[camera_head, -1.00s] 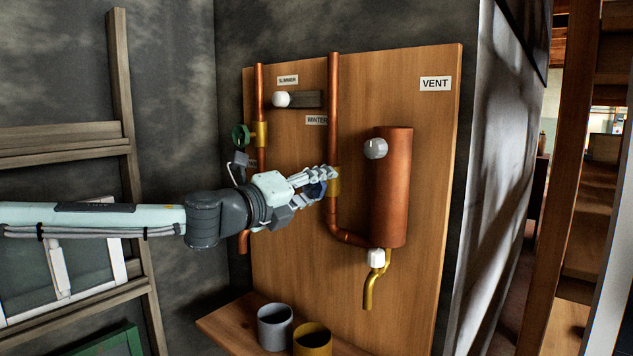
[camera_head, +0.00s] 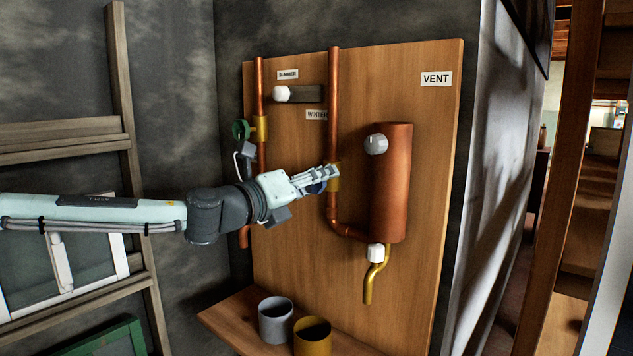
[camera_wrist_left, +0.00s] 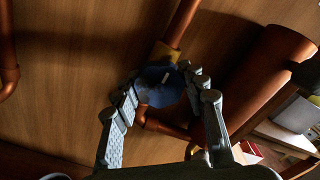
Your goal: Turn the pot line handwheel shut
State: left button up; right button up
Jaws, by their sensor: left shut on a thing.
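A dark blue handwheel (camera_head: 316,188) sits on a brass valve body (camera_head: 333,178) on the middle copper pipe (camera_head: 332,110). In the left wrist view the blue handwheel (camera_wrist_left: 160,88) lies between the fingers, with a pale mark on its face. My left gripper (camera_head: 324,177) is shut on this wheel, and its fingers hide part of it in the head view. A green handwheel (camera_head: 240,130) on the left copper pipe (camera_head: 259,90) stands apart from the gripper. No readable label names the pot line. My right gripper is not in view.
A copper cylinder (camera_head: 391,185) with a grey knob (camera_head: 375,144) and brass spout (camera_head: 369,285) is right of the gripper. A slider with a white knob (camera_head: 281,93) sits between SUMMER and WINTER labels. Grey (camera_head: 275,322) and yellow (camera_head: 312,340) pots stand on the shelf below.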

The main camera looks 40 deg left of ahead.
pick_arm(q)
jog(key=o, duration=1.2)
jog(key=shift+s, duration=0.1)
jog(key=s, duration=0.8)
jog(key=s+a, duration=0.1)
jog(key=s, duration=0.3)
jog(key=shift+w, duration=0.15)
jog(key=shift+w+d, duration=0.15)
jog(key=shift+w, duration=1.85)
jog(key=shift+w+d, duration=0.2)
jog(key=shift+w, duration=1.75)
jog(key=shift+w+d, duration=0.15)
jog(key=shift+w, duration=1.85)
